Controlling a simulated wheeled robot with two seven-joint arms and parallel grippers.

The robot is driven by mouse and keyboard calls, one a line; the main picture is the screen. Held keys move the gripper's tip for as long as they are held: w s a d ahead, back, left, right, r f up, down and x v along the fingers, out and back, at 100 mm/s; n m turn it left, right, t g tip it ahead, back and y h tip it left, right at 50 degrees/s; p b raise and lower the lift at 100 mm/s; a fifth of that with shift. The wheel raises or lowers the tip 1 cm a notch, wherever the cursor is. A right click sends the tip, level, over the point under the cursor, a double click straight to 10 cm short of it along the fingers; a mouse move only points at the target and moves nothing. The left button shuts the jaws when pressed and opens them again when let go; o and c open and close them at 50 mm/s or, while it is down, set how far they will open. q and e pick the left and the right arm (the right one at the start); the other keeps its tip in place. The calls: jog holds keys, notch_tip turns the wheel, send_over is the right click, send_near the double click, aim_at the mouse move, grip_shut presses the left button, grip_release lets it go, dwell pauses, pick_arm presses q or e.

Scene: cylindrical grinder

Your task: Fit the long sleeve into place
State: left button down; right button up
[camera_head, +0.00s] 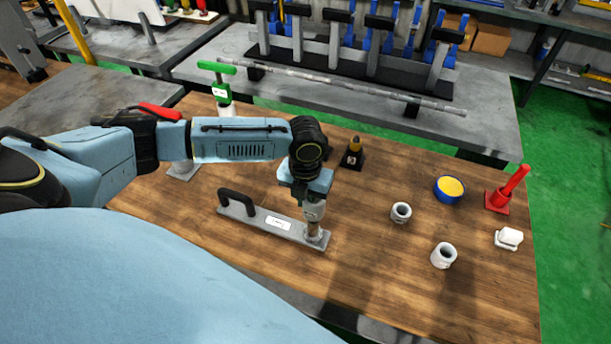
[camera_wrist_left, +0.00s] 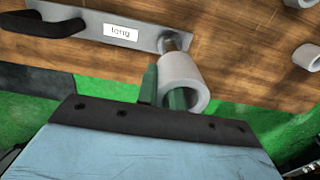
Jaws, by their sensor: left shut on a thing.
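A grey metal plate (camera_head: 257,218) with a black handle and a label lies on the wooden table. In the left wrist view the label on the plate (camera_wrist_left: 88,28) reads "long". A short metal post (camera_head: 313,231) stands at the plate's right end. My left gripper (camera_head: 313,198) points down above this post and is shut on a pale grey sleeve (camera_wrist_left: 182,82). In the left wrist view the sleeve's far end is close to the post (camera_wrist_left: 172,43); I cannot tell whether it is around it. One green finger shows in the sleeve's near opening. My right gripper is not in view.
Two loose pale sleeves, one nearer the middle (camera_head: 401,212) and one nearer the front (camera_head: 443,255), stand to the right. A blue cup (camera_head: 449,190), a red stand (camera_head: 498,199), a white block (camera_head: 508,239) and a small black stand (camera_head: 352,158) are also on the table.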

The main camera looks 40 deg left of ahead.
pick_arm(q)
jog(key=shift+p, duration=1)
dwell(1.1)
jog(key=shift+f+b, duration=0.75)
jog(key=shift+f, duration=0.45)
jog(key=c, duration=1.5)
grip_release()
jog(key=shift+o, duration=0.2)
jog(key=shift+r, duration=0.1)
notch_tip(320, 180, up, 13)
jog(key=shift+r+b, duration=0.15)
jog(key=shift+b, duration=0.25)
